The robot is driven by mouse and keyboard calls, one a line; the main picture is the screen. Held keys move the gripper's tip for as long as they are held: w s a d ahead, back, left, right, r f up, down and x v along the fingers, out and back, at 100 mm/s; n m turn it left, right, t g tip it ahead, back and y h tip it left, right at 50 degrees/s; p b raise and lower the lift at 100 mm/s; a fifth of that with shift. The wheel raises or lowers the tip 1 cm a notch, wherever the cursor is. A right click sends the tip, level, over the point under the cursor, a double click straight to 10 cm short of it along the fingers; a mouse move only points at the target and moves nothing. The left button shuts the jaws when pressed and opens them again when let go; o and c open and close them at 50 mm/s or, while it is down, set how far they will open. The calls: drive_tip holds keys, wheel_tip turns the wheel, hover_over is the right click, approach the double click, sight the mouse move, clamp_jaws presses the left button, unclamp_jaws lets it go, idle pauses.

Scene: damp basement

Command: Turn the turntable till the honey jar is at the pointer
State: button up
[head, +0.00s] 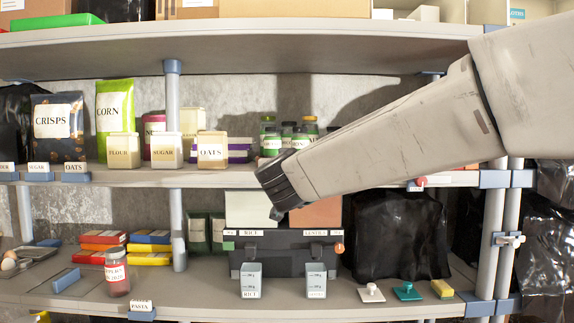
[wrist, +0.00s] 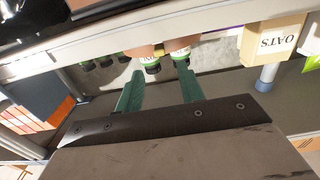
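My gripper is open, with its two green fingers (wrist: 161,76) spread apart and empty between them in the wrist view. In the head view my arm reaches in from the right, and its dark wrist end hangs by the middle shelf's front edge; the fingers are hidden there. Green-lidded jars (head: 271,142) stand on the middle shelf just above the wrist end. I cannot make out which jar is honey. The turntable and pointer cannot be made out.
An oats box (head: 212,150) stands left of the jars, beside sugar (head: 167,150) and flour (head: 123,150) boxes. The upper shelf (head: 240,60) is overhead. Below stand a dark case (head: 285,245), two rice and lentil boxes (head: 251,280) and small handled blocks (head: 407,291).

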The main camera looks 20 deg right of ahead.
drive_tip(key=x, duration=0.7)
clamp_jaws()
